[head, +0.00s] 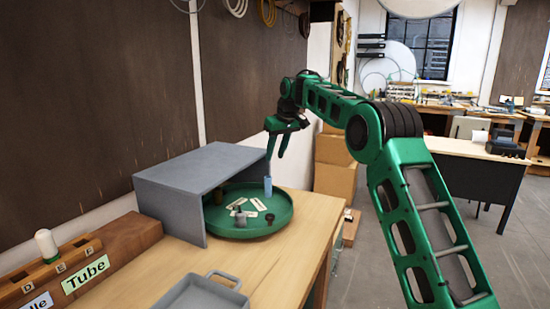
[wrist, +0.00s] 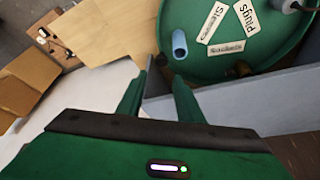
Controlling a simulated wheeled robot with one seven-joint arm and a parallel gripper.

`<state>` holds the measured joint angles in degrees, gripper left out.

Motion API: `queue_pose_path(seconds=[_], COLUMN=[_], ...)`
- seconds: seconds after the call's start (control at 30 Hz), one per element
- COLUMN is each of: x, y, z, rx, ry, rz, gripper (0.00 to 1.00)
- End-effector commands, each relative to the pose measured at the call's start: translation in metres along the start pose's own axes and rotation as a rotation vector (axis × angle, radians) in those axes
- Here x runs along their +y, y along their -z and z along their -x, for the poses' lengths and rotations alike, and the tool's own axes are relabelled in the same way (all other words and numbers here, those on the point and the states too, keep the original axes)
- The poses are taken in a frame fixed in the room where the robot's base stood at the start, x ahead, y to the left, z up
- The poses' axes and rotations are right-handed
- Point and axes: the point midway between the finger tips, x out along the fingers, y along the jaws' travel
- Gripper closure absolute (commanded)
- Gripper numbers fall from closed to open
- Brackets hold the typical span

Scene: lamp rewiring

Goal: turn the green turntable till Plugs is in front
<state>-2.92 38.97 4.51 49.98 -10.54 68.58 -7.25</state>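The green turntable (head: 250,234) sits on the wooden bench, partly under a grey open-fronted cover. In the wrist view the turntable (wrist: 284,47) shows white labels: Plugs (wrist: 244,17), Sleeves (wrist: 217,22) and a third (wrist: 226,47), hard to read. In the head view the labels are too small to read. A light blue cylinder (head: 267,186) stands near the rim; it also shows in the wrist view (wrist: 179,43). My gripper (head: 275,157) is above the turntable's far right side, apart from it. Its fingers (wrist: 159,78) are spread and empty.
The grey cover (head: 195,175) walls in the turntable's left and back. Small dark and grey parts (head: 240,216) lie on the turntable. A grey tray (head: 205,294) and a wooden rack with a Tube label (head: 86,274) are nearer. Bare bench lies right of the tray.

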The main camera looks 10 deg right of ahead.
Motion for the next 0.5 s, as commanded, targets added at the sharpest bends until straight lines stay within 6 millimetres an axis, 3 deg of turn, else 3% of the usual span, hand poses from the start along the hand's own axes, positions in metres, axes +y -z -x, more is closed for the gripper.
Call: queue_pose_path(seconds=[0.03, 0.1, 0.13, 0.27, 0.5], x=[0.001, 0.002, 0.003, 0.010, 0.015], y=[0.000, -0.002, -0.003, -0.012, -0.047], z=[0.000, -0.001, -0.001, -0.004, -0.006], rx=[0.003, 0.014, 0.023, 0.087, 0.246], ry=[0.000, 0.000, 0.000, 0.013, 0.116], rz=[-0.008, -0.040, -0.064, -0.248, -0.740], gripper=[0.81, 0.97, 1.00, 1.00, 1.00])
